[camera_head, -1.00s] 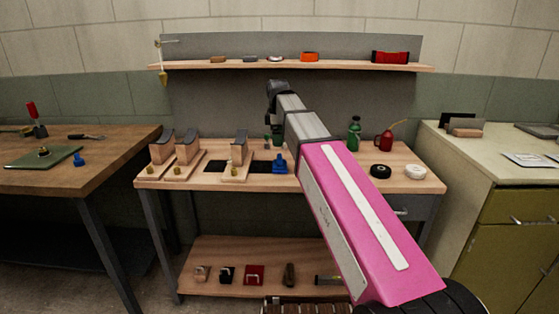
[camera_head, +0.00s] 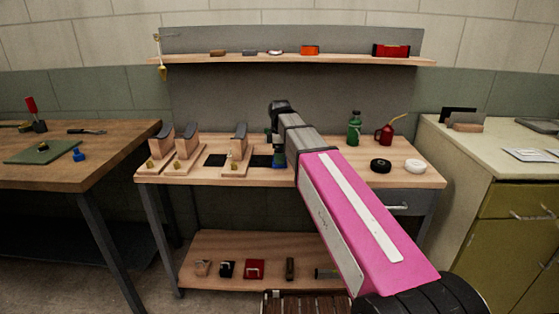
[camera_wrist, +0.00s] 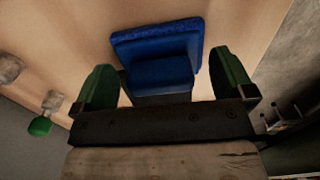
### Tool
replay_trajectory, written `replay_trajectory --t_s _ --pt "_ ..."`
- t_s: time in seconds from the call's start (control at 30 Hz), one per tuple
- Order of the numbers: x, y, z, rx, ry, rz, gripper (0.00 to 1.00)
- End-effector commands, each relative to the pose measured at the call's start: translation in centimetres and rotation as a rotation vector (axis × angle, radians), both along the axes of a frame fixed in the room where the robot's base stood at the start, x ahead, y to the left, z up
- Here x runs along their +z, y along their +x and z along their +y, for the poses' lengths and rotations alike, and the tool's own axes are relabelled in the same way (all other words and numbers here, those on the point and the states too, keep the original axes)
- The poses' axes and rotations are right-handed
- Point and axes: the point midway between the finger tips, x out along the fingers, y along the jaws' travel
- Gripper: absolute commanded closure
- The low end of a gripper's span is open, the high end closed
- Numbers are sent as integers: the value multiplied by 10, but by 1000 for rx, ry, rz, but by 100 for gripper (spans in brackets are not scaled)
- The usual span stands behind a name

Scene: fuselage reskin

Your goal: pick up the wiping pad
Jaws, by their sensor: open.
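The wiping pad (camera_head: 279,162) is blue and lies on the wooden bench, mostly behind my arm in the head view. In the wrist view the wiping pad (camera_wrist: 160,48) shows as a flat blue base with a raised block on top. My gripper (camera_wrist: 164,72) is open, with one green finger to the left of the raised block and one to the right. There is a gap on each side, and neither finger is seen touching it. In the head view my gripper (camera_head: 277,142) is right above the pad, partly hidden by the arm.
Wooden stands (camera_head: 186,149) stand on the bench left of the pad. A green bottle (camera_head: 354,129), a red oil can (camera_head: 384,135), a black roll (camera_head: 381,166) and a white roll (camera_head: 415,166) are on the right. A shelf (camera_head: 345,60) runs above the bench.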

Motion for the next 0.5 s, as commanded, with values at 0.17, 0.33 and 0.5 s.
replay_trajectory --t_s 0.17,0.33,0.5 --pt "-11 0 0 0 0 0 0" --pt "-11 0 0 0 0 -1 0" --pt "-11 0 0 0 0 -1 29"
